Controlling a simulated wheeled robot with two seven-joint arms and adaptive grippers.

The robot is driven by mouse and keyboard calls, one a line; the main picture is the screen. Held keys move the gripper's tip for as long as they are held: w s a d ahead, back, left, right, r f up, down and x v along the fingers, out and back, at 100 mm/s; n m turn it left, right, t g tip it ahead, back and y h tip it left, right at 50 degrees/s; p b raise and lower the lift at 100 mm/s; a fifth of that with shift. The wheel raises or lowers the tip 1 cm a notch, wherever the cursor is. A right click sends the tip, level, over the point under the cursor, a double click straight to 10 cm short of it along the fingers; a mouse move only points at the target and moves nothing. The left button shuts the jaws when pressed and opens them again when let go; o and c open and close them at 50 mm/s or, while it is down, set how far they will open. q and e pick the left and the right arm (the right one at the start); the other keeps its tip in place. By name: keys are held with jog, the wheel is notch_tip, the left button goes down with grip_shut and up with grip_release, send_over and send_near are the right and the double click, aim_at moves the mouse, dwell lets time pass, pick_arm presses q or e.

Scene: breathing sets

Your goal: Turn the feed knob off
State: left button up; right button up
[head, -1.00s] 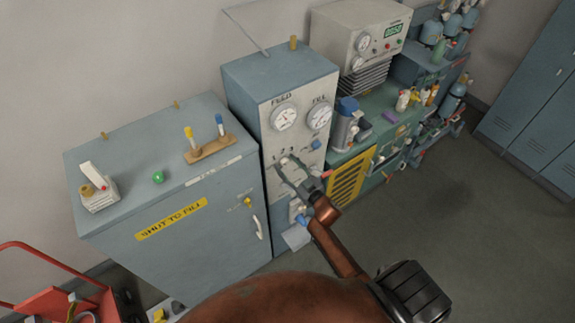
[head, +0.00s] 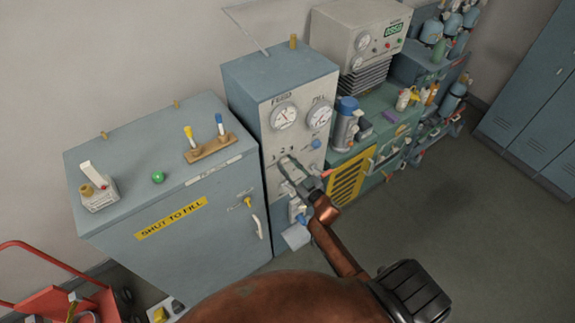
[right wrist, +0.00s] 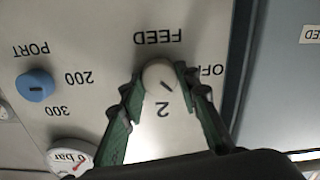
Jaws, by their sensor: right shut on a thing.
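The feed knob (right wrist: 160,76) is pale and round, on the white panel below the blue cabinet top. The wrist view shows it upside down, with the word FEED above it, OFF to its upper right and a 2 just below. A short dark mark on its face slants toward the lower right. My right gripper (right wrist: 160,84) is shut on the knob, one green-padded finger on each side. In the head view the right gripper (head: 287,164) is against the panel and hides the knob. My left gripper is not in view.
A blue PORT knob (right wrist: 35,85) and a small gauge (right wrist: 70,158) are on the same panel. The FEED gauge (head: 284,116) and FILL gauge (head: 320,115) sit higher up. A blue-grey cabinet (head: 200,220) stands close on the left. Open floor lies to the right.

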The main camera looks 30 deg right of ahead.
jog(key=n+b, duration=0.1)
jog(key=n, duration=0.3)
jog(key=shift+a+f+n+b, duration=0.1)
jog(key=shift+n+b, duration=0.2)
jog(key=shift+b, duration=0.05)
jog(key=n+b, duration=0.1)
jog(key=n, duration=0.3)
jog(key=shift+n+b, duration=0.3)
jog(key=shift+b, duration=0.05)
dwell(0.3)
jog(key=o, duration=1.2)
jog(key=shift+c, duration=0.2)
jog(key=shift+s, duration=0.1)
jog(key=s, duration=1.1)
jog(key=shift+s+d, duration=0.4)
jog(key=shift+d, duration=0.05)
